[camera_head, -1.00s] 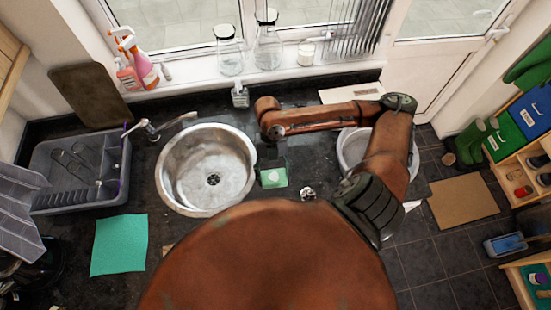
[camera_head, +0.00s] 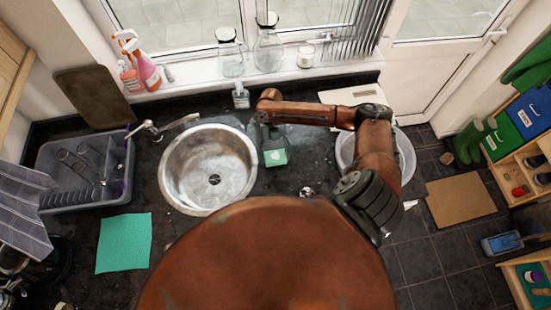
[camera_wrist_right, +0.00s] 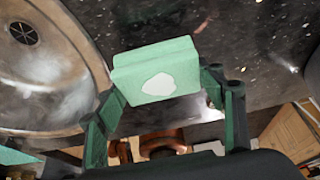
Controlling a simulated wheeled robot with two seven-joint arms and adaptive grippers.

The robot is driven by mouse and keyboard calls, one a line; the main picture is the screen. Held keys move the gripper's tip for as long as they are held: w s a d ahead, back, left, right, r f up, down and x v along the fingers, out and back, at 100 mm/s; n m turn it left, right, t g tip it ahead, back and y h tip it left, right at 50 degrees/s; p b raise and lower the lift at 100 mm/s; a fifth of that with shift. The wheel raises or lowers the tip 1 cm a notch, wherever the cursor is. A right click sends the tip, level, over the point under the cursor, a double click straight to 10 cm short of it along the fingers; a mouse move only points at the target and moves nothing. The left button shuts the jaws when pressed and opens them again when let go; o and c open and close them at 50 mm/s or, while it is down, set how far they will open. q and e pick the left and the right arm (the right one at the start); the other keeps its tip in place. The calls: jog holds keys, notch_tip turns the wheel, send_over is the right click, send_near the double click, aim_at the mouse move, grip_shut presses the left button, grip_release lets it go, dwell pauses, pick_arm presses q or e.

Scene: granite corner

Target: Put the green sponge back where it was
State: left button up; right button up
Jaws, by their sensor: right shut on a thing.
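The green sponge (camera_head: 275,157), with a pale patch on its face, is beside the right side of the round metal sink (camera_head: 180,190) in the head view. My right gripper (camera_head: 274,147) is shut on it. The right wrist view also shows the sponge (camera_wrist_right: 188,53) between the two fingers of the right gripper (camera_wrist_right: 160,88), with the sink (camera_wrist_right: 60,105) to its left. I cannot tell whether the sponge touches the dark worktop. My left gripper is not in view.
A soap dispenser (camera_head: 240,95) stands behind the sink, near the right gripper. Glass bottles (camera_head: 269,52) stand on the windowsill. A dish rack (camera_head: 60,202) and a turquoise cloth (camera_head: 124,243) are to the left. A pale round bin (camera_head: 405,155) is beyond the right arm.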

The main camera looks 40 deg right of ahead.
aim_at(276, 159)
jog(key=shift+f, duration=1.5)
jog(key=o, duration=1.1)
jog(key=b+v, duration=0.2)
jog(key=v, duration=1)
